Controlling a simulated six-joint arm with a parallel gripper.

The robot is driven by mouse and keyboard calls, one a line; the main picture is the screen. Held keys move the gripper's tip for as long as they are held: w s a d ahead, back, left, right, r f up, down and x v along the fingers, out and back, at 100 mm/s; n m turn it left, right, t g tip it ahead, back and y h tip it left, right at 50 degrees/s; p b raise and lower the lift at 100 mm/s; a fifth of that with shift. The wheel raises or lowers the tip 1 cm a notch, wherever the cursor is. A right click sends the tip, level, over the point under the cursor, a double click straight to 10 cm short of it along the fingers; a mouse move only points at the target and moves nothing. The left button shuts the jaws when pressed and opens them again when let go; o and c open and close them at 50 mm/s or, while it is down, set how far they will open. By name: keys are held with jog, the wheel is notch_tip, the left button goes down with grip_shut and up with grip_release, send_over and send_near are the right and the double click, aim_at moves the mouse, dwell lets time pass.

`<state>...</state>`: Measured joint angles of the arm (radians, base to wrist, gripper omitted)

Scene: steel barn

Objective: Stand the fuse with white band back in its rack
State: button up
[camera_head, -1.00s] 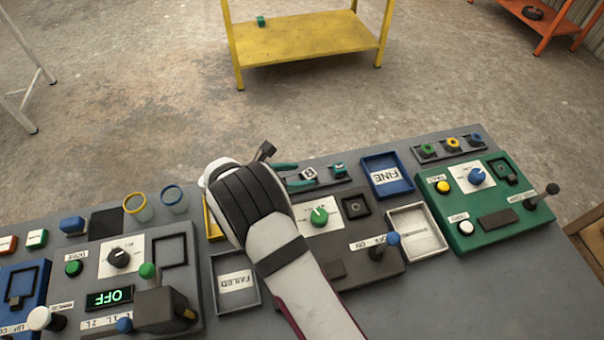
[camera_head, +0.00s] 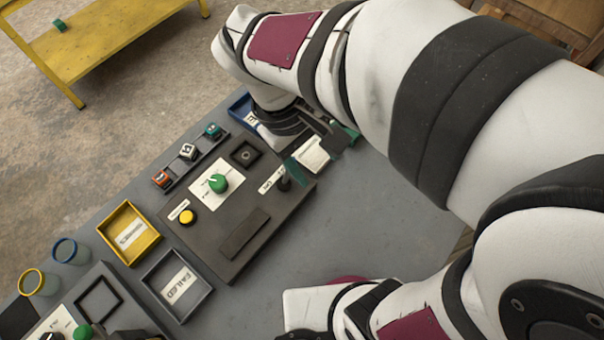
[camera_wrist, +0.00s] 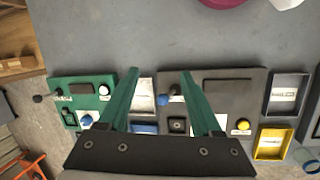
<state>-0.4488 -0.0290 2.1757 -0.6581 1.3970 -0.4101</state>
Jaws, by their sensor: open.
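I cannot surely pick out the fuse with white band. A narrow dark rack (camera_head: 172,184) behind the dark panel holds a red piece (camera_head: 160,179), a piece with a white face (camera_head: 188,152) and a teal piece (camera_head: 212,131); whether the white-faced one is a fuse is unclear. My gripper (camera_head: 322,150), with green fingers, is open above the right end of the dark panel. In the wrist view the open fingers (camera_wrist: 160,72) point down over the bench with nothing seen between their tips. My arm hides the bench's right part in the head view.
The dark panel (camera_head: 240,215) carries a green knob (camera_head: 220,183) and yellow button (camera_head: 187,216). A yellow tray (camera_head: 112,221) and grey tray (camera_head: 151,281) lie left. The green panel (camera_wrist: 103,78) shows in the wrist view. Bare bench lies in front.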

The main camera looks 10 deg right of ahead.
jog(key=s+d+m+y, duration=0.1)
jog(key=s+m+y, duration=0.4)
jog(key=s+m, duration=0.5)
jog(key=shift+s+d+m, duration=0.35)
jog(key=shift+d+m, duration=0.05)
jog(key=shift+m, duration=0.7)
dwell(0.3)
